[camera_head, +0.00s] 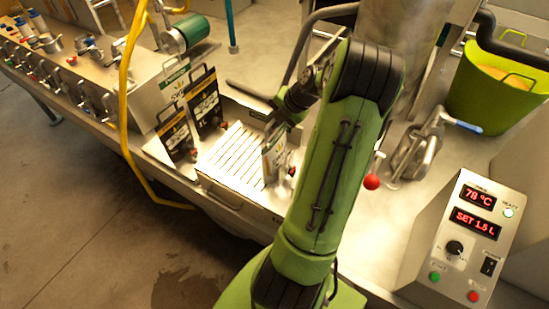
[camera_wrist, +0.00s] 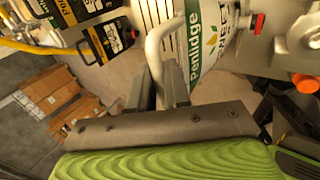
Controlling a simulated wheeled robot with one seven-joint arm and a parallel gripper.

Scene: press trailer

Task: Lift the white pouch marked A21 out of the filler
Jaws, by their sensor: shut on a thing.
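A white pouch (camera_head: 273,158) with a printed label is upright at the right end of the slatted drip tray (camera_head: 232,158) in the head view. In the wrist view the pouch (camera_wrist: 208,38) shows green and dark lettering reading "Penlidge"; no A21 mark is readable. My gripper (camera_wrist: 162,82) is shut on the pouch's pale loop handle, which rises between the fingers. In the head view my gripper (camera_head: 283,115) is above the pouch, partly hidden by my arm. I cannot tell whether the pouch's bottom touches the tray.
Two dark pouches (camera_head: 205,102) (camera_head: 176,136) stand left of the tray. A yellow hose (camera_head: 124,105) hangs at the left. A red knob (camera_head: 371,181), a steel clamp (camera_head: 412,155) and a control box (camera_head: 470,240) reading 78 °C lie right. A green tub (camera_head: 490,100) stands behind.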

